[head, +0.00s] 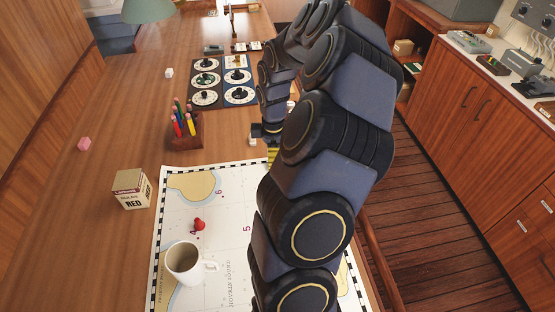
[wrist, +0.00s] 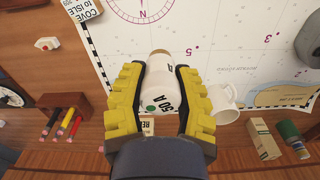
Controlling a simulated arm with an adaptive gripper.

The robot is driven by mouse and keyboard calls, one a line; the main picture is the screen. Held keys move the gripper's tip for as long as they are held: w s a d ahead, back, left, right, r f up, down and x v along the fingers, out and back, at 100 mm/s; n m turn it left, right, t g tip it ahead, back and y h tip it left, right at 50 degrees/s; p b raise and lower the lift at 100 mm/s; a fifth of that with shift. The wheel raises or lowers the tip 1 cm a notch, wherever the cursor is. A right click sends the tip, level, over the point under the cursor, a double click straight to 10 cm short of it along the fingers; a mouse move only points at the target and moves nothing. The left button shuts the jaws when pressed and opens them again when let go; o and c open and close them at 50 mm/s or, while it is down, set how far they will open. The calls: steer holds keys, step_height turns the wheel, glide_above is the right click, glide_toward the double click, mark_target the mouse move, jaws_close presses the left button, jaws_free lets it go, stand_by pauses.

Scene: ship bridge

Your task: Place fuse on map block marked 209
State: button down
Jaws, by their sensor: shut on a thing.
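My gripper (wrist: 157,78) has yellow ridged fingers and is shut on a white cylindrical fuse (wrist: 154,98) in the wrist view. The fuse has a tan end, a green dot and the print "50 A". It is over or near the map's edge; its height cannot be told. In the head view my arm hides the fuse and most of the gripper; only a yellow bit (head: 272,153) shows. The map (head: 219,268) lies on the wooden table. A white block (wrist: 80,8) lettered "COVE to ISLE" stands at the upper left of the wrist view. No 209 marking is legible.
A white mug (head: 184,262) and a red pin (head: 199,224) are on the map. Dial panels (head: 206,98) lie farther back. Bare table is at left.

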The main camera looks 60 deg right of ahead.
steer(key=shift+s+d, duration=0.35)
steer(key=shift+d, duration=0.15)
steer(key=w+d+f, duration=0.2)
steer(key=d, duration=0.1)
steer(key=w+d+f, duration=0.5)
steer(key=d+f, duration=0.1)
steer(key=shift+w+d+f, duration=0.1)
steer(key=shift+w+d, duration=0.1)
steer(key=shift+d, duration=0.2)
steer(key=shift+w+d+f, duration=0.35)
steer(key=shift+d+f, duration=0.1)
steer(key=shift+f, duration=0.2)
steer(key=shift+w+d+f, duration=0.1)
steer(key=shift+d+f, duration=0.05)
steer(key=shift+f, duration=1.65)
steer(key=shift+f, duration=0.1)
